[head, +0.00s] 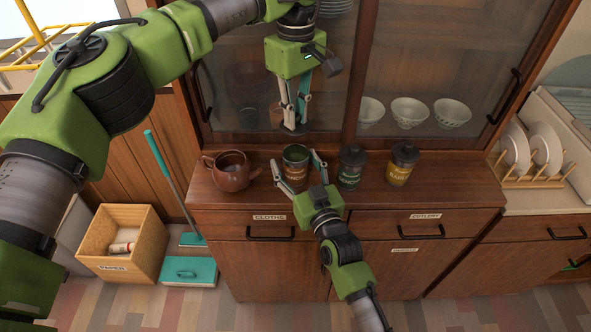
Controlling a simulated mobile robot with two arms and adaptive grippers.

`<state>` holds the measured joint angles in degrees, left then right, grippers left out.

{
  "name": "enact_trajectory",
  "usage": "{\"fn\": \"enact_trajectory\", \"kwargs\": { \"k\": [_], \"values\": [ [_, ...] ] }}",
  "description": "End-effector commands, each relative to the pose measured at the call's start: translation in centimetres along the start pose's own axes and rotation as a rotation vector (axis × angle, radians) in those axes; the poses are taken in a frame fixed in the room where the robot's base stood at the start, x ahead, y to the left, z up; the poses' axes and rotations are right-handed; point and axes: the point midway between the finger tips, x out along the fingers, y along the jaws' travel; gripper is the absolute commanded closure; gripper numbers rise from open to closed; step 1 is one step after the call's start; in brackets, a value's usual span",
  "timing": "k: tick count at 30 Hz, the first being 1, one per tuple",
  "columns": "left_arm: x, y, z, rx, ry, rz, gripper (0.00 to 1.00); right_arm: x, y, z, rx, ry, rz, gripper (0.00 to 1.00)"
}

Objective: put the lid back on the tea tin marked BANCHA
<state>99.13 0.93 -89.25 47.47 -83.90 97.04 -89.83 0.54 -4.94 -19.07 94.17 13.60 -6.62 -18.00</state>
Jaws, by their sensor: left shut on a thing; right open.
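The BANCHA tea tin (296,154) stands upright and open-topped on the cabinet's wooden counter, its label partly legible. My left gripper (292,118) is above it, pointing down and shut on a dark round lid (292,130). The lid is held apart from the tin, a little above and behind its mouth in the picture. My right gripper (297,169) reaches in from the front, with its open fingers on either side of the tin. I cannot tell whether they touch it.
A brown teapot (231,172) stands left of the tin. A lidded green-labelled tin (350,168) and a lidded yellow-labelled tin (401,164) stand to the right. Glass cabinet doors (425,65) rise behind the counter. A dish rack (535,180) is at far right.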

Motion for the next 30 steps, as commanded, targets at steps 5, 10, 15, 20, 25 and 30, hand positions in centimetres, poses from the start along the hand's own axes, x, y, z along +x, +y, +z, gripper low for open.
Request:
{"fn": "enact_trajectory", "kwargs": {
  "k": [5, 10, 15, 20, 25, 30],
  "values": [
    [0.0, 0.0, 0.0, 0.0, 0.0, 0.0, 0.97, 0.0, 0.0, 0.0, 0.0, 0.0, 0.0, 0.66],
    [0.0, 0.0, 0.0, 0.0, 0.0, 0.0, 0.97, 0.0, 0.0, 0.0, 0.0, 0.0, 0.0, 0.98],
    [1.3, 0.0, 0.0, 0.0, 0.0, -0.006, 0.97, 0.0, 0.0, 0.0, 0.0, 0.0, 0.0, 0.98],
    [3.6, 0.0, 0.1, 0.0, -0.001, -0.013, 0.97, 0.0, 0.0, 0.0, 0.0, 0.0, 0.0, 0.98],
    [5.0, 0.0, 0.1, 0.0, 0.003, -0.016, 0.97, -0.1, 0.0, 0.0, 0.0, 0.0, 0.0, 0.98],
    [5.0, 0.0, 0.1, 0.0, 0.003, -0.015, 0.97, -0.1, 0.0, 0.0, 0.0, 0.0, 0.0, 0.98]
  ]
}}
